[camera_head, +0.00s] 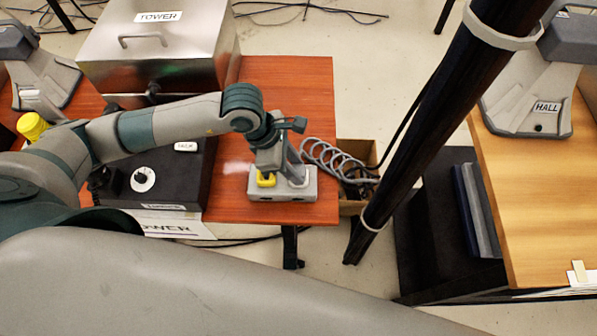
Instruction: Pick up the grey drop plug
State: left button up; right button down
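A small light-grey block (283,193) sits near the front right corner of the red-brown table. On its top are a yellow piece (266,180) at the left and a grey upright piece (299,177) at the right, which looks like the grey drop plug. A grey coiled cord (330,160) runs from near it off the table's right edge. My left gripper (277,168) points down right over the block, close to both pieces. Its fingers blend with the grey parts, so I cannot tell whether they touch or hold anything. My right gripper is not in view.
A steel box (160,60) labelled TOWER stands at the back left. A black box with a dial (143,180) lies under my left arm. A black post (430,125) rises right of the table. A wooden table (535,180) with a HALL unit (530,95) stands at the right.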

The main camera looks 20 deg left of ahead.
aim_at(303, 169)
pick_arm(q)
jog(key=shift+c, duration=0.9)
jog(key=shift+r, duration=0.15)
